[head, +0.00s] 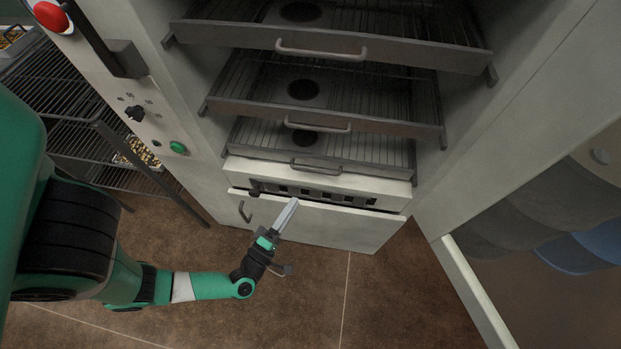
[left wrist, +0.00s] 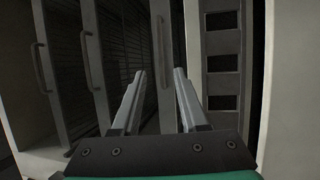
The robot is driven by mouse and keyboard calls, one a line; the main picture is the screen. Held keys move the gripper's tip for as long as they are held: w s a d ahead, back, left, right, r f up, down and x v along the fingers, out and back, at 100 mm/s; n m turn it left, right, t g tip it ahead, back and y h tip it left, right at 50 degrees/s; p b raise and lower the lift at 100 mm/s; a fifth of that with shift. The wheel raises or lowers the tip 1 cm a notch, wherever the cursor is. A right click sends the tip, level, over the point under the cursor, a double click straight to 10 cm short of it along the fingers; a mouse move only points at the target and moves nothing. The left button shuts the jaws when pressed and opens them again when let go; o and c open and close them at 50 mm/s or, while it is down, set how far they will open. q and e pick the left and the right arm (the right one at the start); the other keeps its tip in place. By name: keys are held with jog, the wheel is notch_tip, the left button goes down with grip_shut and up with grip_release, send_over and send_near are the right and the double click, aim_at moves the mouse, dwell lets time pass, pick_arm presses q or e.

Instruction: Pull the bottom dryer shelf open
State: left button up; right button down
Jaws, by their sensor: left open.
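The bottom dryer shelf (head: 320,158) is a dark wire rack with a grey front and a curved bar handle (head: 316,167), low in the open dryer. In the left wrist view, turned sideways, its handle (left wrist: 163,50) appears ahead between my fingertips. My left gripper (head: 293,203) is below and left of this handle in the head view, in front of the lower panel. In the wrist view the left gripper (left wrist: 160,73) is open, with nothing between its fingers; the handle looks farther off, apart from them. My right gripper is in neither view.
Two more shelves with handles, the middle one (head: 322,117) and the top one (head: 330,42), are above. A vented strip (head: 320,193) and lower drawer (head: 310,222) are below. The open door (head: 525,150) bounds the right; a wire rack (head: 75,100) stands left. The brown floor in front is clear.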

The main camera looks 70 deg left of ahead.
pick_arm(q)
jog(key=b+x, duration=0.1)
jog(key=x, duration=0.9)
jog(key=shift+b, duration=0.3)
jog(key=shift+a, duration=0.1)
jog(key=shift+c, duration=0.2)
grip_shut()
dwell(0.5)
